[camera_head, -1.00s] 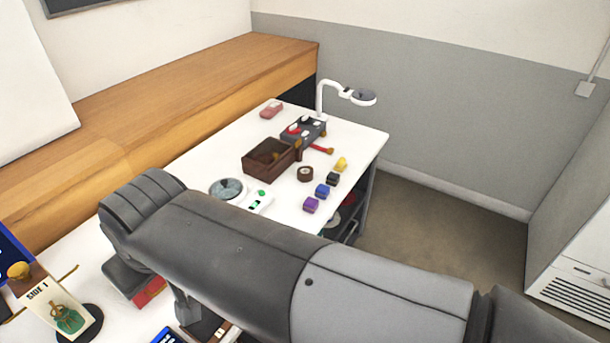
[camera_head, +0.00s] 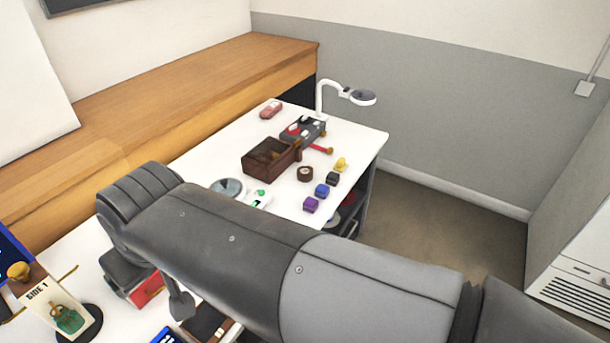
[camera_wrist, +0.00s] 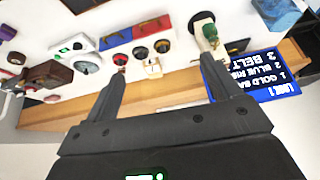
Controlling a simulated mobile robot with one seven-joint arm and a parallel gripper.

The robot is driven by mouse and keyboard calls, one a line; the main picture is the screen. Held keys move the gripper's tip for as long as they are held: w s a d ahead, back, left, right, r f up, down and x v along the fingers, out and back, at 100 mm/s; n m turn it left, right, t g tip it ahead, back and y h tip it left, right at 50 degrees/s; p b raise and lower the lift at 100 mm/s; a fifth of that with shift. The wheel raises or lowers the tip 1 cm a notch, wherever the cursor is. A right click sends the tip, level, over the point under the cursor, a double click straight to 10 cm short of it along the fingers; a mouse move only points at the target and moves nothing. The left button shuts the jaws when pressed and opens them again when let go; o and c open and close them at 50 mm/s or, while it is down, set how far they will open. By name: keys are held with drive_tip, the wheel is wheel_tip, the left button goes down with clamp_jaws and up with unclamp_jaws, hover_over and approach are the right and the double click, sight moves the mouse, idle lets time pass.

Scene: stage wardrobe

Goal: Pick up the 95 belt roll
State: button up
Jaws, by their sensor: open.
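My gripper (camera_wrist: 165,72) is open and empty in the wrist view, its two dark fingers spread above the white table. I cannot read a 95 on any, so I cannot tell which is the 95 belt roll. A small cream piece (camera_wrist: 153,70) stands between the fingertips in the picture. In the head view my arm hides most of this area.
A blue list board (camera_wrist: 248,78) stands beside the right finger, with a green-and-cream object (camera_wrist: 210,35) near it.

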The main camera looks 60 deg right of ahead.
drive_tip(key=w+d+r+m+g, duration=0.1)
drive_tip(key=w+d+r+m, duration=0.1)
drive_tip(key=w+d+m, duration=1.2)
drive_tip(key=w+d+f+m, duration=0.2)
drive_tip(key=w+d+m, duration=0.3)
drive_tip(key=d, duration=0.5)
drive_tip(key=m+g+h, duration=0.1)
drive_tip(key=m+g, duration=0.1)
drive_tip(key=m, duration=1.9)
hover_over(306, 171)
drive_tip(key=s, duration=0.1)
wheel_tip(306, 171, down, 29)
drive_tip(key=shift+a+f, duration=0.1)
drive_tip(key=shift+f, duration=0.1)
drive_tip(key=x, duration=0.5)
drive_tip(key=shift+a+f, duration=0.15)
drive_tip(key=shift+f, duration=0.15)
